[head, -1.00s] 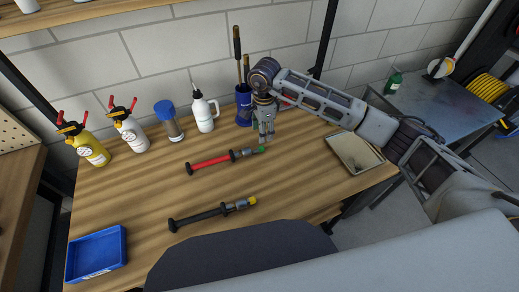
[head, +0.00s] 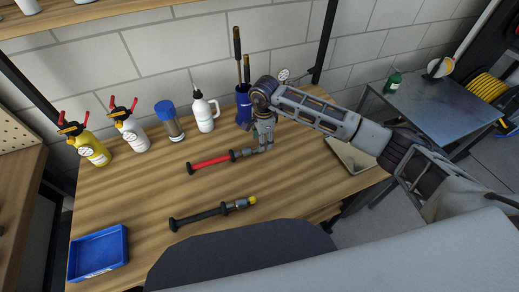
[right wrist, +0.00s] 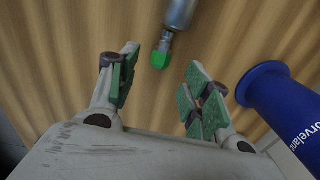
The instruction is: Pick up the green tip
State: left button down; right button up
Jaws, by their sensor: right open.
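The green tip (right wrist: 159,60) is on the end of a grey metal tube section (right wrist: 180,14) in the right wrist view. It belongs to the red-handled membrane tube (head: 212,161) lying on the table in the head view, where my gripper hides the tip. My right gripper (head: 266,146) is low over that end of the tube. In the right wrist view my right gripper (right wrist: 158,88) is open and empty, with its green-padded fingers on either side of and slightly short of the tip. My left gripper is not in view.
A blue cup (right wrist: 285,100) stands close to the right finger; it holds long tools in the head view (head: 243,108). A black tube with a yellow tip (head: 212,213) lies nearer on the table. Bottles line the back, a blue tray (head: 97,254) sits front left, and a shallow tray (head: 350,156) is at right.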

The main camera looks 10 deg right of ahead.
notch_tip(320, 180, down, 3)
jog(key=shift+d+f+p, duration=0.1)
jog(key=shift+f+p, duration=0.1)
jog(key=shift+p, duration=0.2)
jog(key=shift+w+f, duration=0.1)
jog(key=shift+f, duration=0.45)
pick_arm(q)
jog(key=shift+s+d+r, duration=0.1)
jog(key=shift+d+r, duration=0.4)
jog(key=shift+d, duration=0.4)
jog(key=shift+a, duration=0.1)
pick_arm(e)
jog(key=shift+c, duration=0.5)
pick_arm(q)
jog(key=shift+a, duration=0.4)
pick_arm(e)
jog(key=c, duration=0.9)
